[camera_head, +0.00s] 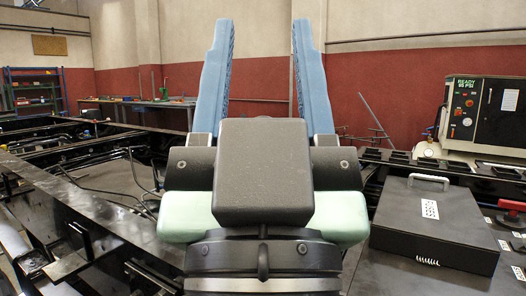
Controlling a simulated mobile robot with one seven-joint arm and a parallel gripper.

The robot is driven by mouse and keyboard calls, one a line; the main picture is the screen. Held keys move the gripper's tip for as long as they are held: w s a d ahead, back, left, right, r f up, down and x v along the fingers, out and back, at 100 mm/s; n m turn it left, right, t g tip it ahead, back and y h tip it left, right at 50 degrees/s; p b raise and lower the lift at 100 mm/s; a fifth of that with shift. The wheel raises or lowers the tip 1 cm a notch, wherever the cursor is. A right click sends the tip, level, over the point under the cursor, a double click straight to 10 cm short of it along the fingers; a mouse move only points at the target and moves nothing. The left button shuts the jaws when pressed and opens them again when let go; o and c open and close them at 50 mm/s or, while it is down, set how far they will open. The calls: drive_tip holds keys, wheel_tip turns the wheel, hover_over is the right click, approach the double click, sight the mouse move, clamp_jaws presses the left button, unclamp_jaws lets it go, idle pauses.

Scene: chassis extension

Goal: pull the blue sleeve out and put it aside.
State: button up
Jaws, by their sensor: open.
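My gripper (262,28) is in the middle of the head view, pointing away from me. Its two long blue fingers stand wide apart, with nothing visible between them but the far wall and floor. I cannot make out the blue sleeve; it may be hidden behind my gripper and wrist or be out of view.
Black chassis rails (95,200) with pipes run along the left. At right, a black case (435,222) with a grey handle lies on a dark surface. Behind it stands a compressor unit (483,113) reading "READY 85 PSI". A blue shelf (35,90) and workbench stand far left.

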wheel_tip(320, 180, up, 26)
drive_tip(key=p, duration=2.4)
drive_tip(key=shift+r, duration=0.25)
